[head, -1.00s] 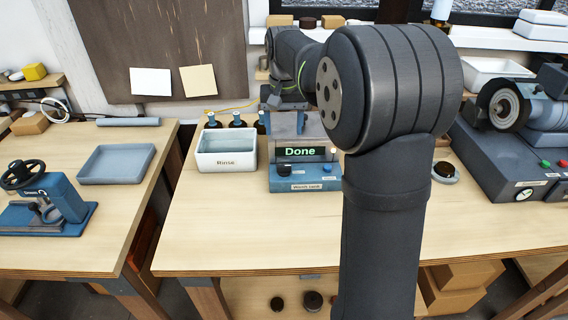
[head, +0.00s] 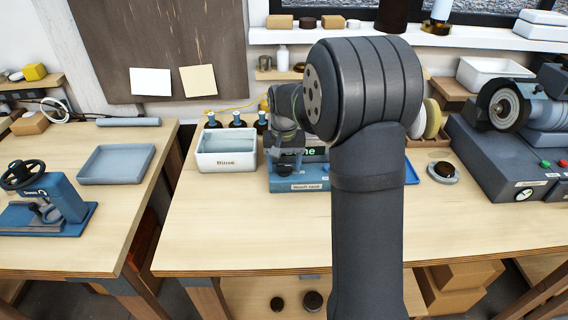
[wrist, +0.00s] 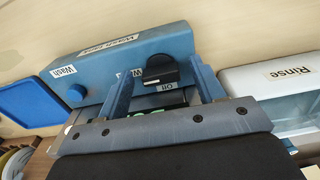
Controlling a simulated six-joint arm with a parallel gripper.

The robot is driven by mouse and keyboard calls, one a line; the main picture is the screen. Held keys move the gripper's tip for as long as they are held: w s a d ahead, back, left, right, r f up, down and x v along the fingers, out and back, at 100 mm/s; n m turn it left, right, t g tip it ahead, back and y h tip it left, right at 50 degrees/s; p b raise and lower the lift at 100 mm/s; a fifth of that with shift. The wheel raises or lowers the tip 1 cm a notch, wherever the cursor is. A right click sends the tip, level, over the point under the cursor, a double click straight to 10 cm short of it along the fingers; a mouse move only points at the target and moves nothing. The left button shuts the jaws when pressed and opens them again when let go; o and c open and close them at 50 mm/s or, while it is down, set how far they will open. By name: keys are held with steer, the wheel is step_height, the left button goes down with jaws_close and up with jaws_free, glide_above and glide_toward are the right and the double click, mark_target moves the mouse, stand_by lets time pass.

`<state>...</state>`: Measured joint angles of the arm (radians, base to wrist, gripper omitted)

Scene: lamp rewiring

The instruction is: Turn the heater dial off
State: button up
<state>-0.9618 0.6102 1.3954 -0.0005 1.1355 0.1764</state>
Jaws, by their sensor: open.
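The black heater dial (wrist: 160,68) sits on the front of the blue wash tank (wrist: 95,70). In the wrist view an "Off" label shows beside the dial; I cannot tell for sure where the dial points. My gripper (wrist: 162,80) is open, with one finger on each side of the dial and nothing clearly gripped. In the head view my gripper (head: 287,157) is over the front of the wash tank (head: 305,185), just above the dial (head: 284,170).
The white Rinse bin (head: 226,165) stands close on the left of the tank, with dark bottles behind it. A blue tray (wrist: 35,100) lies on the tank's other side. A grinder (head: 510,105) stands at the right. The bench front is clear.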

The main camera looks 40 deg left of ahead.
steer(key=c, duration=1)
steer(key=shift+n, duration=0.3)
steer(key=n, duration=0.3)
steer(key=shift+w+n, duration=0.1)
steer(key=shift+n, duration=0.3)
steer(key=n, duration=0.4)
steer(key=shift+w+n, duration=0.1)
steer(key=shift+n, duration=0.2)
steer(key=n, duration=0.4)
steer(key=shift+w, duration=0.1)
steer(key=n, duration=0.4)
steer(key=shift+w+n, duration=0.1)
steer(key=shift+n, duration=0.5)
